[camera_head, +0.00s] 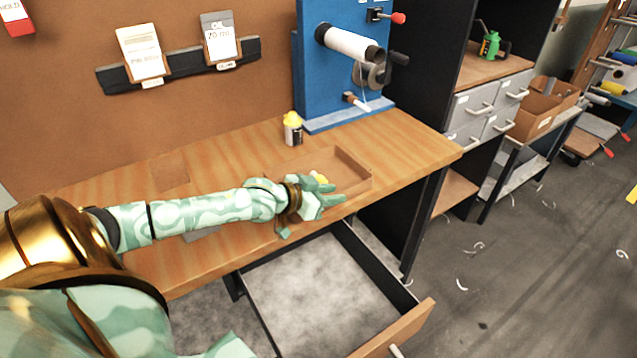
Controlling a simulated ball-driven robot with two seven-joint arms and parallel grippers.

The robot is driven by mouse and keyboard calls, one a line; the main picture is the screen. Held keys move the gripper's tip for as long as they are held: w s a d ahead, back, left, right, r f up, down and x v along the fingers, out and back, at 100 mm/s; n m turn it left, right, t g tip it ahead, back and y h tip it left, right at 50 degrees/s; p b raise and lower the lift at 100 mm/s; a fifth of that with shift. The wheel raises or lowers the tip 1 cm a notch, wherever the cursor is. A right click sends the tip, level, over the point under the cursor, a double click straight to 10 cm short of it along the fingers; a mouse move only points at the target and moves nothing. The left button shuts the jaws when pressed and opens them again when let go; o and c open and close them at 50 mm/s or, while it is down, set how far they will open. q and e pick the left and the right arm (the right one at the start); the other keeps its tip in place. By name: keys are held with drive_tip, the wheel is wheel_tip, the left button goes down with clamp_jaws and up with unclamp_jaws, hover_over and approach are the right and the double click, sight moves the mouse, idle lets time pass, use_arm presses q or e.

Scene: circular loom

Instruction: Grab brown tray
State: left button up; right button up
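The brown tray (353,161) is a shallow, open tray on the wooden workbench, near its front edge. Its back and right walls show. My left arm reaches in from the left, and my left gripper (334,194) is at the tray's front side, covering much of its front and left parts. The fingers are close to the front wall; I cannot tell whether they touch or grip it. A small yellow thing (320,178) shows just behind the fingers, at the tray. My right gripper is not in view.
A yellow-topped bottle (292,130) stands behind the tray, near a blue winding machine (330,75). Below the bench, an open drawer (325,290) juts out. A grey drawer cabinet (485,110) stands right. The bench right of the tray (415,150) is clear.

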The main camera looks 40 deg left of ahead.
use_arm(q)
clamp_jaws()
drive_tip(key=shift+r, duration=0.1)
